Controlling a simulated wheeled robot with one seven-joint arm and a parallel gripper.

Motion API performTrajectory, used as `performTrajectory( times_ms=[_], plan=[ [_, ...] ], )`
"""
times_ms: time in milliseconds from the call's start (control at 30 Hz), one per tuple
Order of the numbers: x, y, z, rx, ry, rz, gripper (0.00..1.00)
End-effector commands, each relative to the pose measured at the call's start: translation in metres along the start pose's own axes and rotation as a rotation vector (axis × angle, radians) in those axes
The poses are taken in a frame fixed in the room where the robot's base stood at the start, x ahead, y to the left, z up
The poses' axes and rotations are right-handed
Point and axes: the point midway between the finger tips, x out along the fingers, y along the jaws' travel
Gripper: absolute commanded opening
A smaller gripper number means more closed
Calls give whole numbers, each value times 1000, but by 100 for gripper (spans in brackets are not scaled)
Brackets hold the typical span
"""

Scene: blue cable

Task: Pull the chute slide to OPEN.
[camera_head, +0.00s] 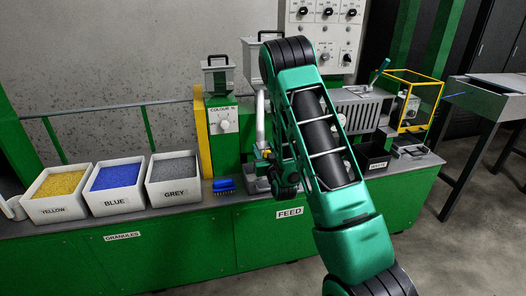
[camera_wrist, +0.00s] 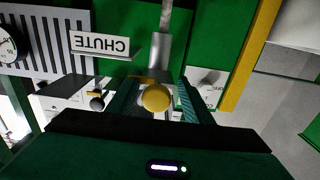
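A round yellow knob (camera_wrist: 156,97) is in the middle of the wrist view, at the lower end of a grey metal tube (camera_wrist: 160,50). A white CHUTE sign (camera_wrist: 100,43) appears upside down beside it. My gripper (camera_wrist: 160,105) has its two teal fingers on either side of the knob, with a gap visible at the right finger; it looks open. In the head view the metal tube (camera_head: 261,118) rises left of my arm. My arm hides most of the chute area and the fingertips there. No OPEN mark is readable.
A small dark knob (camera_wrist: 97,103) is near the left finger. A white dial panel (camera_wrist: 208,87) is close to the right finger.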

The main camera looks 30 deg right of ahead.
Motion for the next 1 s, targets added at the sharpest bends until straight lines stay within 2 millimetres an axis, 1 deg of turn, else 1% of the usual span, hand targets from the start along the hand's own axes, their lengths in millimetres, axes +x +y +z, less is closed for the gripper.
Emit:
performTrajectory(
  times_ms=[433,567,667,1000],
  plan=[
    [1,3,-1,0,2,3,44],
    [-3,3,-1,0,2,3,44],
    [-14,2,0,-2,-1,2,44],
    [-77,2,1,0,-1,4,44]
  ],
)
